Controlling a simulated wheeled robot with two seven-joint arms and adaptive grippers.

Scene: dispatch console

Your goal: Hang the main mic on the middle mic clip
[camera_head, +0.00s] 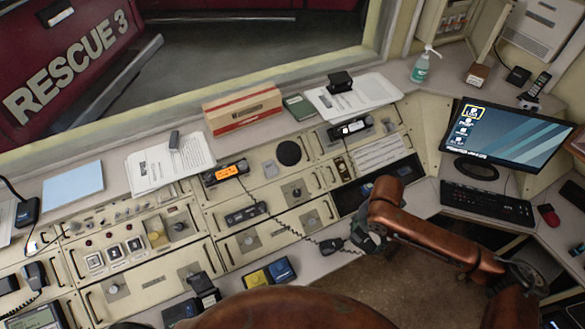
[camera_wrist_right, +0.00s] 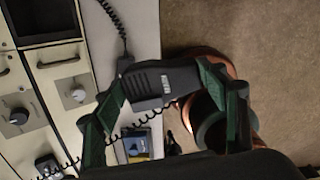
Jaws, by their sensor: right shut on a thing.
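The black mic (camera_head: 332,245) is at the console's front edge in the head view, its coiled cord running up-left to the radio with the orange display (camera_head: 226,172). In the right wrist view the mic (camera_wrist_right: 163,80) lies between the green fingertips. My right gripper (camera_head: 362,240) is shut on the mic; in the wrist view the gripper (camera_wrist_right: 165,82) spans its body. The mic is above the light counter edge. I cannot clearly identify the middle mic clip. My left gripper is not in view.
Another mic (camera_head: 35,274) is at far left. The monitor (camera_head: 507,137) and keyboard (camera_head: 487,203) stand at right. Knobs and handles cover the console panels.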

